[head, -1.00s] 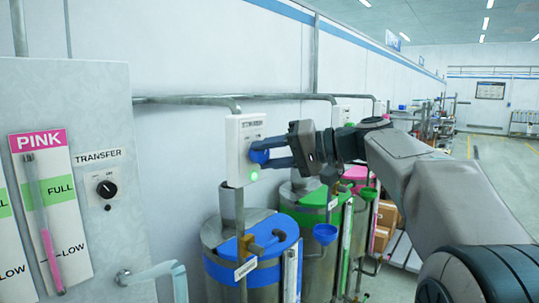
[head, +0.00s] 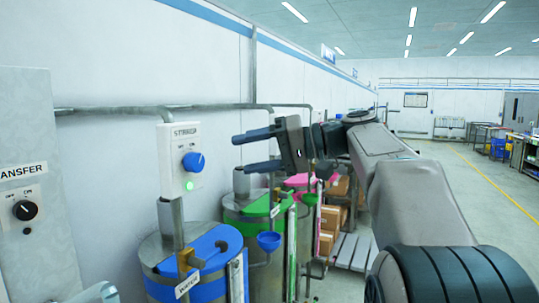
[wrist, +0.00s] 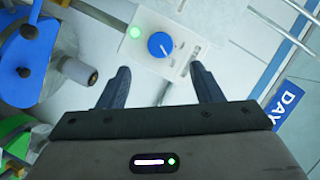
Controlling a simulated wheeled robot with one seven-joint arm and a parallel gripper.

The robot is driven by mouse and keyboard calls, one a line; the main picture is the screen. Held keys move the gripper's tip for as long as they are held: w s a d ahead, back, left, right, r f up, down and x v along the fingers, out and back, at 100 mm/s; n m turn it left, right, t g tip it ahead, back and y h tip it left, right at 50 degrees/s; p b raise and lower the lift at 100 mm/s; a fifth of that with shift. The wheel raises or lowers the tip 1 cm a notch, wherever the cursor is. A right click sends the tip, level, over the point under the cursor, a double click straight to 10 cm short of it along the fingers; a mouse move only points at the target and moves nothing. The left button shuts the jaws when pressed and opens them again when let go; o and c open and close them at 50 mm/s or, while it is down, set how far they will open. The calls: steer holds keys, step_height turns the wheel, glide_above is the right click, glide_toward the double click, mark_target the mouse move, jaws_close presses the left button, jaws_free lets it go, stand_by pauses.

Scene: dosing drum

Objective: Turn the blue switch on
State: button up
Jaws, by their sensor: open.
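The blue switch (head: 193,161) is a round knob on a white box labelled STIRRER (head: 175,178), fixed on a pipe above the blue-lidded drum. A green light (head: 189,185) glows below the knob. In the wrist view the blue knob (wrist: 160,44) lies ahead, with its white pointer line angled towards the lower right. My gripper (head: 257,151) is open and empty, to the right of the knob and apart from it. In the wrist view its two fingers (wrist: 158,84) are spread, short of the knob.
A panel with a black TRANSFER knob (head: 25,210) stands at the left. The blue-lidded drum (head: 200,250) is below the switch box, with green (head: 255,206) and pink drums behind. A grey pipe (head: 110,111) runs along the wall. Open floor lies at the right.

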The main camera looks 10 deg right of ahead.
steer(key=v, duration=0.3)
steer(key=shift+s+d+r, duration=0.1)
steer(key=shift+s+d, duration=0.05)
steer(key=shift+d, duration=0.2)
steer(key=s+f+h, duration=0.5)
steer(key=s+f, duration=0.2)
steer(key=f, duration=0.6)
steer(key=s+d+f+m+g+h, duration=0.1)
steer(key=s+f+h, duration=0.4)
steer(key=f, duration=0.8)
steer(key=s+d+f+m+g+h, duration=0.1)
steer(key=s+f+h, duration=0.3)
steer(key=s+f, duration=0.5)
step_height(320, 180, down, 4)
steer(key=shift+d+r+h, duration=0.1)
steer(key=shift+d+h, duration=0.05)
steer(key=shift+h, duration=0.25)
